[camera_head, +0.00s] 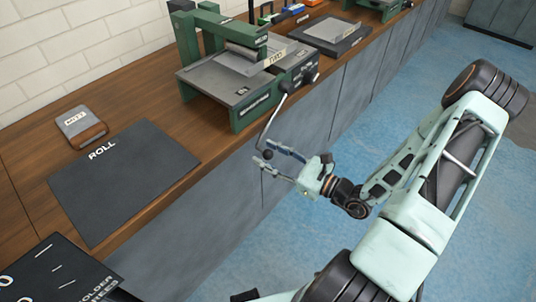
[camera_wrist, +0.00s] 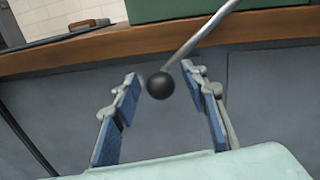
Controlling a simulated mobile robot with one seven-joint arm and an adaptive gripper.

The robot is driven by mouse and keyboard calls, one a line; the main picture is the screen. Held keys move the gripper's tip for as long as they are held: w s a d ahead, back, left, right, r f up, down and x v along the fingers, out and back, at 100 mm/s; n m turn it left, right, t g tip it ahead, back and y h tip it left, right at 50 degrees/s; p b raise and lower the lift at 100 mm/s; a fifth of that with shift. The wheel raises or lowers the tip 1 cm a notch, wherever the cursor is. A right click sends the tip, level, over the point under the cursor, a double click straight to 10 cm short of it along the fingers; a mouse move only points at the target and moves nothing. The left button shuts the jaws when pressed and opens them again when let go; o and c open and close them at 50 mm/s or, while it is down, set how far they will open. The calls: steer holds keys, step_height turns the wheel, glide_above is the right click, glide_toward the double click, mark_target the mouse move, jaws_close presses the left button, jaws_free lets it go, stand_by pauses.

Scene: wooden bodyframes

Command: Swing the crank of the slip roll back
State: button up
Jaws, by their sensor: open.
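The slip roll (camera_head: 232,78) is a green and grey machine on the wooden bench. Its crank (camera_head: 275,120) is a thin metal lever that hangs down from the hub on the machine's front right, past the bench edge. The crank's black ball knob also shows in the wrist view (camera_wrist: 160,85), with the metal rod (camera_wrist: 198,37) running up to the right. My gripper (camera_head: 273,154) is open at the crank's lower end. In the wrist view the knob appears between the two blue-padded fingers (camera_wrist: 160,105), near their tips, with a gap on each side.
A dark mat marked ROLL (camera_head: 120,185) and a small grey block-like box (camera_head: 80,126) lie on the bench to the left. A dark board (camera_head: 50,275) is at the lower left. Another plate (camera_head: 330,32) lies beyond the machine. Grey cabinet fronts (camera_head: 225,205) stand below the bench; the blue floor is open.

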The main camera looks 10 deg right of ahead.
steer(key=shift+w+a, duration=0.1)
steer(key=shift+c, duration=0.3)
jaws_close()
steer(key=shift+f, duration=0.1)
